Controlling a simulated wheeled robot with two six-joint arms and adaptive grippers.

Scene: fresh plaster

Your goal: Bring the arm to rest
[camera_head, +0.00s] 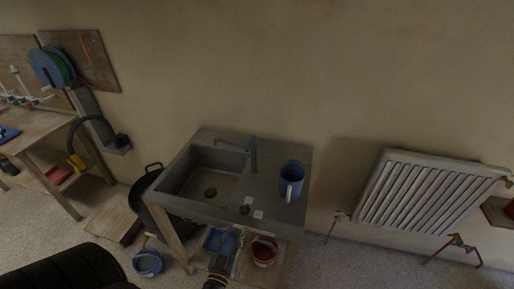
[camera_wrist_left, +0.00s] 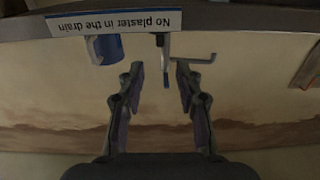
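My left gripper (camera_head: 230,250) is in front of the sink unit's front edge, low in the head view. In the left wrist view, which is upside down, its two fingers (camera_wrist_left: 160,80) stand apart with nothing held between them. A dark arm link of mine fills the bottom left corner of the head view. My right gripper is not in view.
A grey sink (camera_head: 205,180) stands against the wall, with a blue mug (camera_head: 291,183) on its right side. A blue container (camera_head: 217,240) and red bucket (camera_head: 264,251) are below. A radiator (camera_head: 425,195) is at right, a workbench (camera_head: 35,130) at left.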

